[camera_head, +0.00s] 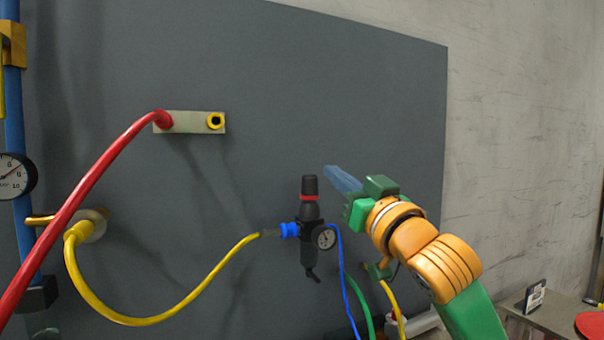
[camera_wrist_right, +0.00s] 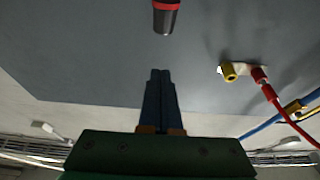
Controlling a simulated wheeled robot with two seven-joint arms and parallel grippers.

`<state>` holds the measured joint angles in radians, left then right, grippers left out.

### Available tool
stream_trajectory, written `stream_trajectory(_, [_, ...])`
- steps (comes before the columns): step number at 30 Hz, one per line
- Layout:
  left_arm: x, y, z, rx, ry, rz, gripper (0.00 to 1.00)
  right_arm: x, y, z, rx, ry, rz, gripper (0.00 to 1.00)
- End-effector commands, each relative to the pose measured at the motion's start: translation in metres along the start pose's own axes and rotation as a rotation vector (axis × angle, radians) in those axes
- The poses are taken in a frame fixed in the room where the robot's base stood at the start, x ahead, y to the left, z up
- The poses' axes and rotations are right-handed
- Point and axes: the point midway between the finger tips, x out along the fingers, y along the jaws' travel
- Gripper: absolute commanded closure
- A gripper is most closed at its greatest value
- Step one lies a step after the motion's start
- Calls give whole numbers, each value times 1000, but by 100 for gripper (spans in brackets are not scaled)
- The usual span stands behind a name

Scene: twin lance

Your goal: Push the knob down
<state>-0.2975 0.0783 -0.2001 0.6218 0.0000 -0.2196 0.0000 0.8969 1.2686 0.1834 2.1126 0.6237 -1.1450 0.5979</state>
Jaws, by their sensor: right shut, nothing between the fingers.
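The knob (camera_head: 310,187) is the black cap with a red ring on top of the black regulator (camera_head: 311,232) on the grey panel. In the right wrist view the knob (camera_wrist_right: 164,17) shows at the top edge, beyond the fingertips, and the rest of the regulator is out of that picture. My right gripper (camera_head: 328,171) is shut and empty, its blue fingers pointing left towards the knob, up and to its right in the head view. The fingers (camera_wrist_right: 160,73) look apart from the knob. My left gripper is not in view.
A gauge (camera_head: 325,237) sits on the regulator. A yellow hose (camera_head: 165,318) and a blue hose (camera_head: 346,275) join it. The panel around the knob is clear.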

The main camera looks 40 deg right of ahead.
Motion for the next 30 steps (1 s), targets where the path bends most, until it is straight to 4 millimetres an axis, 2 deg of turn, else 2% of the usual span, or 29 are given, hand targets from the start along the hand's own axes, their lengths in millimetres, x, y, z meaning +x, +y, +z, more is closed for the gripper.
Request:
stream_trajectory(5, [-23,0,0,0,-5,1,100,25,0,-6,2,-4,-1,100])
stream_trajectory(16, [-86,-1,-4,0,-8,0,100,106,-1,-8,3,-4,-1,100])
stream_trajectory(17, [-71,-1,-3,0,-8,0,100,98,-1,10,-3,-5,-1,100])
stream_trajectory(18, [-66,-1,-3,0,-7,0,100,94,0,19,-3,-5,-1,100])
stream_trajectory(21, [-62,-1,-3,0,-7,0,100,90,0,31,-3,-4,-1,100])
stream_trajectory(30, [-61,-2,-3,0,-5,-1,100,86,0,38,-1,0,0,100])
